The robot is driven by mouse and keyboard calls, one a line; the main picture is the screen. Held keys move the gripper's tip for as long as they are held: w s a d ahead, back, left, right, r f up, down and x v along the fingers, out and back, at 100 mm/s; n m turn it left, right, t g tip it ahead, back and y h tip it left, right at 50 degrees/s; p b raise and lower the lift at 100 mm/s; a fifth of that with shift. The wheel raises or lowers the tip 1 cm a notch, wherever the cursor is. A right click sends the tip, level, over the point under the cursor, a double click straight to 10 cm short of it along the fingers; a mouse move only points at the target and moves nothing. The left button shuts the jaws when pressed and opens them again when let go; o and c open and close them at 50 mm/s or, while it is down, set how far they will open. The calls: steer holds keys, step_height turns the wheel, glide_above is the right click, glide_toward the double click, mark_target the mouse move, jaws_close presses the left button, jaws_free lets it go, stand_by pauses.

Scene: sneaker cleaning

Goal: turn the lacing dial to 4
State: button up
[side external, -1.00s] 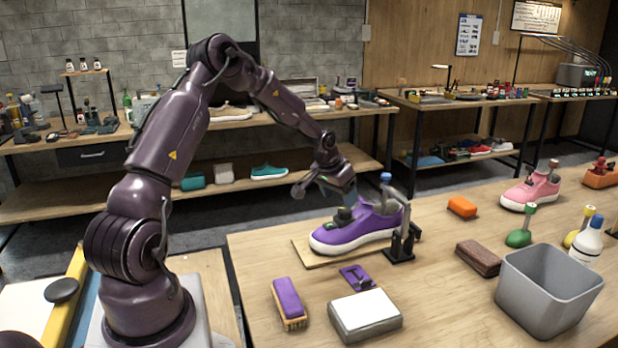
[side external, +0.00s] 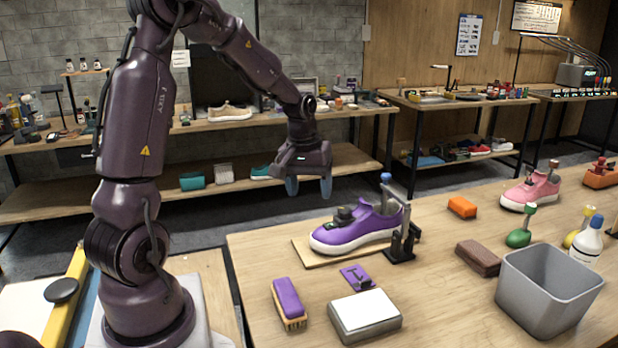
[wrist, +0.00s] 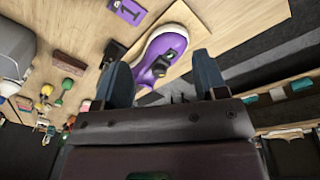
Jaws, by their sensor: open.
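A purple sneaker (side external: 358,232) with a white sole lies on a thin wooden board (side external: 303,250), toe to the left. A dark dial unit (side external: 343,215) sits on its lacing area; its setting is too small to read. The wrist view also shows the sneaker (wrist: 172,40) and the dark dial (wrist: 161,69). My gripper (side external: 309,187) is open and empty, fingers down, above and behind the sneaker, clear of the dial. In the wrist view, the dial shows between the fingers (wrist: 160,75).
A black clamp stand (side external: 401,240) with a blue-topped post stands at the heel. A purple plate (side external: 357,277), purple brush (side external: 289,302) and white-topped box (side external: 364,314) lie in front. A grey bin (side external: 547,290), brown block (side external: 478,258) and orange block (side external: 462,207) stand right.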

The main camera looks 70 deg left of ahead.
steer(key=s+d+r, duration=0.2)
steer(key=d+r, duration=0.3)
steer(key=d, duration=0.2)
steer(key=shift+s+d+r+n+t, duration=0.25)
steer(key=shift+s+n+t, duration=0.05)
steer(key=shift+s+t, duration=0.1)
